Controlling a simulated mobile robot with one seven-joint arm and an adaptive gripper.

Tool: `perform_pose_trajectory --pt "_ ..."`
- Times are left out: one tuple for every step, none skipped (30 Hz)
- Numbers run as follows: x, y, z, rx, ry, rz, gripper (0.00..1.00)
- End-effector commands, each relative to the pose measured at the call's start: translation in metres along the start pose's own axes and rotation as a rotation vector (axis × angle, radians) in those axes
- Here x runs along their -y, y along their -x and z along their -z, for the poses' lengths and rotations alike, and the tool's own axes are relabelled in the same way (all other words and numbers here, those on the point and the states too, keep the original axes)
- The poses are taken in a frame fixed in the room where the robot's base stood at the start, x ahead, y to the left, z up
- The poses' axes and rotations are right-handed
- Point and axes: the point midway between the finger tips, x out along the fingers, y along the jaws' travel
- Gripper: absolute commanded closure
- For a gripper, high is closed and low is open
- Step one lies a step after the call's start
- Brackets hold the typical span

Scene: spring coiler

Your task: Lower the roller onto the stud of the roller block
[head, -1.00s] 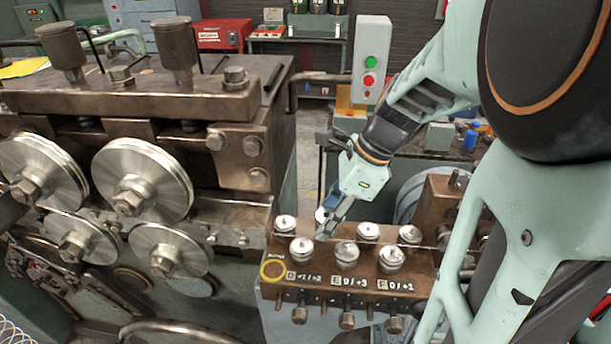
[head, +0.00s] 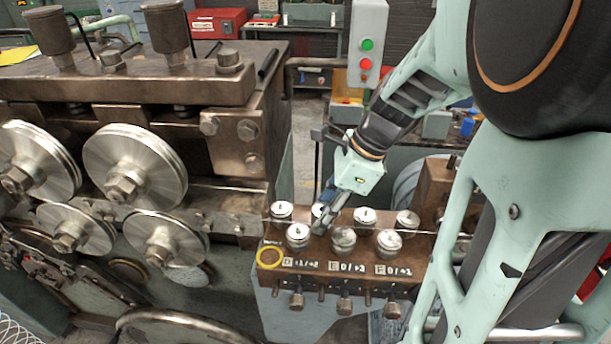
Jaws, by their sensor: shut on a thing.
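My gripper (head: 322,216) reaches down from the upper right to the roller block (head: 310,264). Its fingers are closed around a small silvery roller (head: 317,208), which is partly hidden behind the near finger. This roller is in the middle of the back row, at about the height of its neighbours. The stud under it is hidden, so I cannot tell whether the roller is seated or slightly above. Other rollers stand close by, including one at front left (head: 298,234) and one at front middle (head: 343,239).
A large coiler machine with grooved wheels (head: 134,166) stands at the left. A thin wire (head: 430,232) runs between the roller rows. Adjusting bolts (head: 344,303) stick out of the block's front. A control box with green and red buttons (head: 368,42) stands behind.

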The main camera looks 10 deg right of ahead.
Motion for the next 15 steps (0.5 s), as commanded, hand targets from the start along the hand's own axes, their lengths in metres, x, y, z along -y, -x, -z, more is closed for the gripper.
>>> perform_pose_trajectory --pt "0.0003 -0.0015 0.0004 0.001 0.0 0.001 1.0" --pt "0.0003 -0.0022 0.0007 0.001 0.0 0.001 1.0" --pt "0.0003 -0.0031 0.0011 0.001 0.0 0.001 1.0" --pt "0.0003 -0.0038 0.0014 0.001 0.0 0.001 1.0" --pt "0.0003 -0.0044 0.0016 0.001 0.0 0.001 1.0" --pt "0.0003 -0.0053 0.002 0.001 0.0 0.001 1.0" --pt "0.0003 -0.0059 0.0023 0.001 0.0 0.001 1.0" --pt "0.0004 -0.005 0.0019 0.001 0.0 0.001 0.66" --pt "0.0004 -0.0048 0.0018 0.001 0.0 0.001 0.62" --pt "0.0004 -0.0048 0.0018 0.0 0.0 0.001 0.59" --pt "0.0003 -0.0048 0.0018 0.0 0.0 0.001 0.55" --pt "0.0003 -0.0049 0.0019 0.0 0.0 0.001 0.51" --pt "0.0002 -0.0049 0.0019 0.0 0.0 0.001 0.49" --pt "0.0002 -0.0049 0.0019 0.0 0.0 0.001 0.49" --pt "0.0001 -0.005 0.0018 0.0 0.0 0.0 0.49"
